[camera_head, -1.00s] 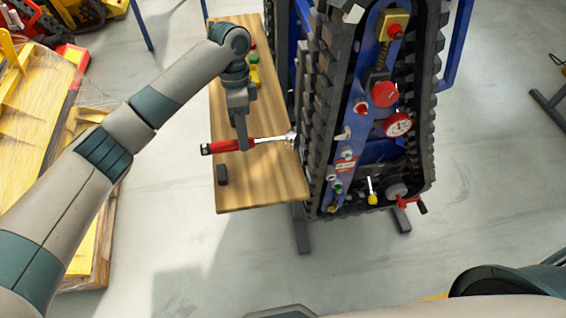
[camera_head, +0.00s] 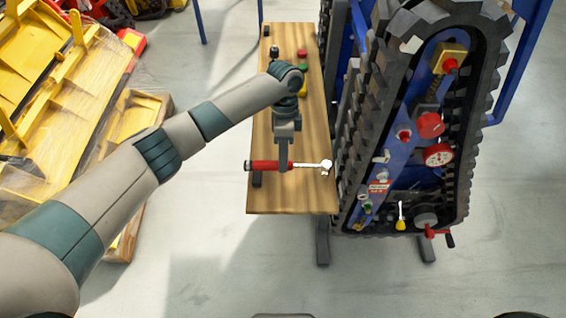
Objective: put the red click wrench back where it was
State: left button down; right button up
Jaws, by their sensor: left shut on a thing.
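The red click wrench (camera_head: 262,166) has a red handle and a silver shaft with a ratchet head. It lies level across the near part of the wooden bench top (camera_head: 290,200), handle to the left and head near the right edge. My left gripper (camera_head: 284,167) comes down from above and is shut on the wrench near the end of the red handle. I cannot tell whether the wrench touches the wood. My right gripper is not in view.
The tracked carrier (camera_head: 415,120) stands upright close to the bench's right side. A small black block (camera_head: 257,181) sits at the bench's left edge. Red, green and yellow items (camera_head: 302,68) stand farther back. Yellow parts (camera_head: 60,100) lie at the left.

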pick_arm(q)
notch_tip(320, 180, down, 3)
jog(key=shift+r+p, duration=0.2)
jog(key=shift+p, duration=0.15)
jog(key=shift+f, duration=0.15)
jog(key=shift+f, duration=0.15)
jog(key=c, duration=1.5)
grip_release()
